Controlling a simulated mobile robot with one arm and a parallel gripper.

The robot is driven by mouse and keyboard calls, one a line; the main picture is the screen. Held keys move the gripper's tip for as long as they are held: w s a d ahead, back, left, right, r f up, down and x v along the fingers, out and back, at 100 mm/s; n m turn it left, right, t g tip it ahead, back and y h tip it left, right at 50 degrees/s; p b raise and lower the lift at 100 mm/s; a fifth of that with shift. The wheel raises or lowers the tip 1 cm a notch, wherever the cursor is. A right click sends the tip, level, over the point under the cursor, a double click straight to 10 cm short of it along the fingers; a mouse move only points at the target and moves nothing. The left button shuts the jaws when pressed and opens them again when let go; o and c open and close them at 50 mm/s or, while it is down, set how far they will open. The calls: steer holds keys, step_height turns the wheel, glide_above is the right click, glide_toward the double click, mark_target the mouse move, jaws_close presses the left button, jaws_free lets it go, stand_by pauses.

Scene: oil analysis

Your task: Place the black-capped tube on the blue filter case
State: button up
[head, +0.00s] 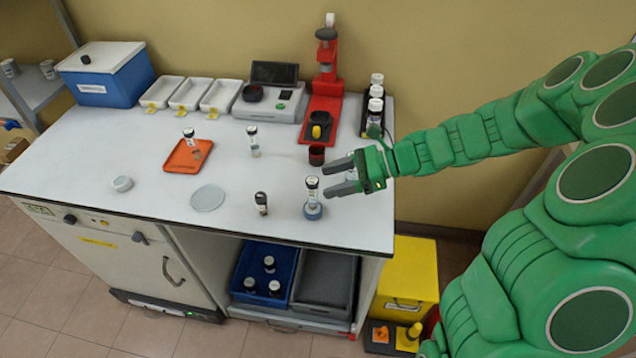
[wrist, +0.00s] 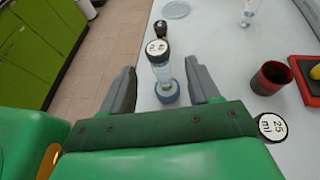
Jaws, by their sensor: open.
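A clear tube with a black cap and pale top label (head: 311,187) stands upright near the table's front right. Its foot is at a round blue case (head: 313,212), and it appears to rest on it. In the wrist view, the tube (wrist: 160,62) rises from the blue case (wrist: 168,92) between my fingers. My gripper (head: 326,180) is open, one finger on each side of the tube with gaps visible in the wrist view (wrist: 160,72). A smaller dark tube with a black cap (head: 261,204) stands to the left.
A dark red cup (head: 317,156) stands behind my gripper. Another capped tube (head: 254,142) and an orange tray (head: 180,163) with a tube are farther back. A clear dish (head: 208,198) and white round case (head: 122,184) lie left. The table's front edge is close.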

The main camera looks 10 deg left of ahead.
steer(key=shift+v, duration=2.35)
steer(key=s+d+r+n+h, duration=0.1)
steer(key=s+r+n+h, duration=0.15)
steer(key=s, duration=0.25)
steer(key=s+d+r+n+g+h, duration=0.1)
steer(key=s+n+h, duration=0.1)
steer(key=s+n, duration=0.25)
steer(key=s+d+r+n+h, duration=0.1)
steer(key=s+r+n+h, duration=0.1)
steer(key=s, duration=0.3)
steer(key=s+d+r+n+t+h, duration=0.1)
steer(key=s+d+r+n+h, duration=0.2)
steer(key=s+d, duration=1)
steer(key=n+h, duration=0.3)
steer(key=h, duration=0.1)
steer(key=shift+s+n+t, duration=0.15)
steer(key=shift+n+t, duration=0.25)
